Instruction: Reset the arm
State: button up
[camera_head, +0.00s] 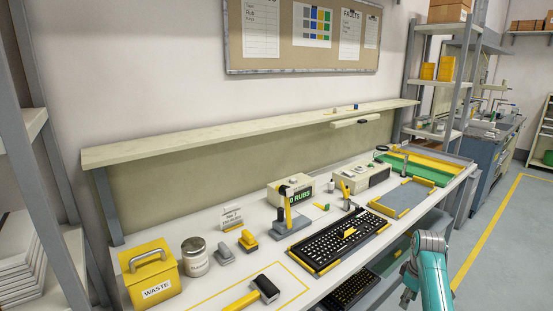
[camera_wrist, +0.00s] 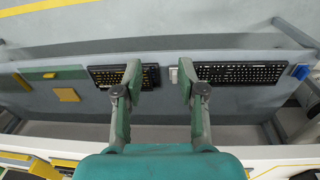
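My arm (camera_head: 432,268) is teal and reaches in at the lower right of the head view, in front of the bench's front edge. In the wrist view my gripper (camera_wrist: 160,88) points down with its two fingers well apart and nothing held between them. Below it, on a grey lower shelf (camera_wrist: 160,107), lie a black keyboard (camera_wrist: 112,75) at the left finger and another black keyboard (camera_wrist: 240,73) to the right. The fingers hide parts of both keyboards.
A white bench (camera_head: 215,280) carries a black keyboard (camera_head: 338,243), a yellow waste bin (camera_head: 152,276), a jar (camera_head: 195,256), a yellow-handled tool (camera_head: 252,294) and a blue-grey tray (camera_head: 405,196). Yellow blocks (camera_wrist: 68,95) lie on the lower shelf. The floor (camera_head: 510,240) at right is clear.

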jog(key=s+a+f+m+t, duration=0.15)
jog(key=s+a+f, duration=0.3)
jog(key=f, duration=0.55)
jog(key=s+a+f+t, duration=0.2)
jog(key=s+a+f, duration=0.3)
jog(key=f, duration=0.5)
jog(key=s+a+f+m+t, duration=0.1)
jog(key=s+a+f+t, duration=0.15)
jog(key=s, duration=0.65)
jog(key=s+a+f+m+t, duration=0.1)
jog(key=s+a+f, duration=0.25)
jog(key=s, duration=0.55)
jog(key=s+a+r+m+t, duration=0.1)
jog(key=s+a+r+t, duration=0.3)
jog(key=s, duration=0.6)
jog(key=s+a+r+m+g, duration=0.1)
jog(key=s+r, duration=0.5)
jog(key=s, duration=0.4)
jog(key=s+a+r+m+t, duration=0.1)
jog(key=s+r+t, duration=0.1)
jog(key=s+r, duration=0.4)
jog(key=s+a+r+t, duration=0.1)
jog(key=s+r, duration=0.5)
jog(key=r, duration=0.9)
jog(key=shift+s+m+t, duration=0.2)
jog(key=shift+m+t, duration=0.15)
jog(key=shift+t, duration=0.05)
